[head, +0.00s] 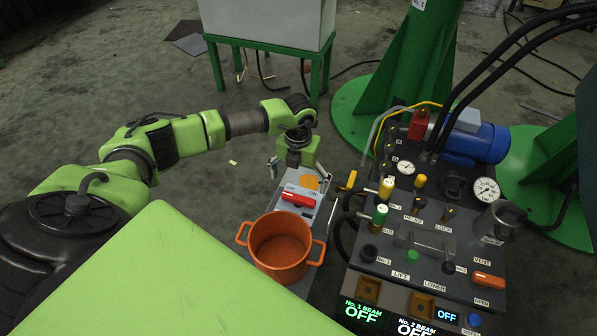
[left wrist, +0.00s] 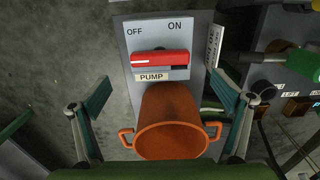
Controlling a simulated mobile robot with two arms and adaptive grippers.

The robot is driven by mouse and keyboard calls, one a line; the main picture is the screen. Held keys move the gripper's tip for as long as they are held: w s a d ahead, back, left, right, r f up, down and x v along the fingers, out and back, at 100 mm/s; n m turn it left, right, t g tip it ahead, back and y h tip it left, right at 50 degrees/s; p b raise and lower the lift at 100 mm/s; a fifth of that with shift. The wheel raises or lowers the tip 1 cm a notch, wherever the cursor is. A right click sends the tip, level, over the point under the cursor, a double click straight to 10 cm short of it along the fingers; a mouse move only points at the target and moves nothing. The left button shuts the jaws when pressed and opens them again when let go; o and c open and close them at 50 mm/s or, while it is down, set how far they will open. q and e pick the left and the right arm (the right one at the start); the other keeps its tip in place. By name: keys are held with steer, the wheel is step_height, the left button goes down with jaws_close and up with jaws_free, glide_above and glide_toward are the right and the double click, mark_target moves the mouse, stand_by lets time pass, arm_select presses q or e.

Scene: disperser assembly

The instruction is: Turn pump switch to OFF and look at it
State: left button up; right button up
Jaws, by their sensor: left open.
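The pump switch is a red handle (head: 298,199) on a grey panel (head: 323,189) with OFF at its upper left and ON at its upper right. In the left wrist view the red handle (left wrist: 160,60) lies nearly level across the panel (left wrist: 185,32), below both words and above a PUMP label (left wrist: 152,77). Which word it marks I cannot tell. My left gripper (head: 302,170) is over the panel's far end. In the left wrist view its open, empty fingers (left wrist: 165,105) stand wide, apart from the handle. My right gripper is out of view.
An orange two-handled pot (head: 280,247) stands close beside the switch on the near side. A dark control console (head: 385,275) with levers, gauges and lit OFF displays is to the right. A green-legged grey cabinet (head: 265,22) stands behind.

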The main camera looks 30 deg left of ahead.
arm_select(q)
steer(key=shift+r, duration=2.25)
steer(key=shift+f, duration=0.1)
